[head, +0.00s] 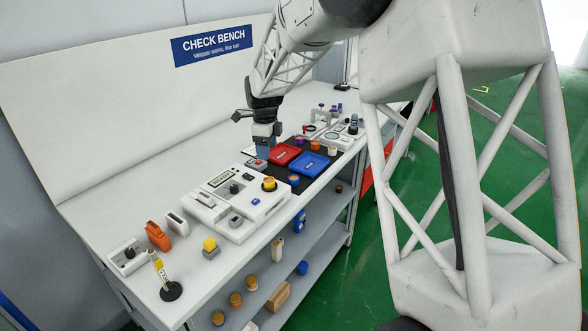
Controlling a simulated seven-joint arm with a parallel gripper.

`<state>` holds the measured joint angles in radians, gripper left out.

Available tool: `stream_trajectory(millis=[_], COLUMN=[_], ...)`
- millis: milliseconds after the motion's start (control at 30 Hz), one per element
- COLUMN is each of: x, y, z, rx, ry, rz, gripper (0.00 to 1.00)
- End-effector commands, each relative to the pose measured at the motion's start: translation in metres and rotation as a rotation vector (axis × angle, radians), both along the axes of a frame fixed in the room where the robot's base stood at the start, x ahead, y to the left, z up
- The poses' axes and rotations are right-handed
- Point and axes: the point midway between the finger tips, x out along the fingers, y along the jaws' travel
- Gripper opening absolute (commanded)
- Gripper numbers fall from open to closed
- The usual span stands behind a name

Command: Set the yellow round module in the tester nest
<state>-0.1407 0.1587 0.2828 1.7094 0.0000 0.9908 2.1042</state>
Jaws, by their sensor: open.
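The yellow round module (269,183) sits at the right end of the white tester (222,214).
A red tray (284,154) and a blue tray (307,164) lie right of the tester. An orange-and-blue round part (294,180) stands near them. Lower shelves hold several parts.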

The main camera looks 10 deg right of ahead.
Motion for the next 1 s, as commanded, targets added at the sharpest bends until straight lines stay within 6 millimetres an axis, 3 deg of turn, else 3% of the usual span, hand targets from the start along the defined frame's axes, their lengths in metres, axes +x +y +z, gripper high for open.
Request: stream_trajectory(millis=[267,467,1000], x=[-0.009,-0.037,-0.175], y=[-0.004,-0.015,-0.059], z=[0.007,0.028,0.091], rx=[0.001,0.001,-0.027], ry=[-0.006,-0.022,-0.087], rz=[0.035,0.154,0.703], gripper=[0.65,0.65,0.65])
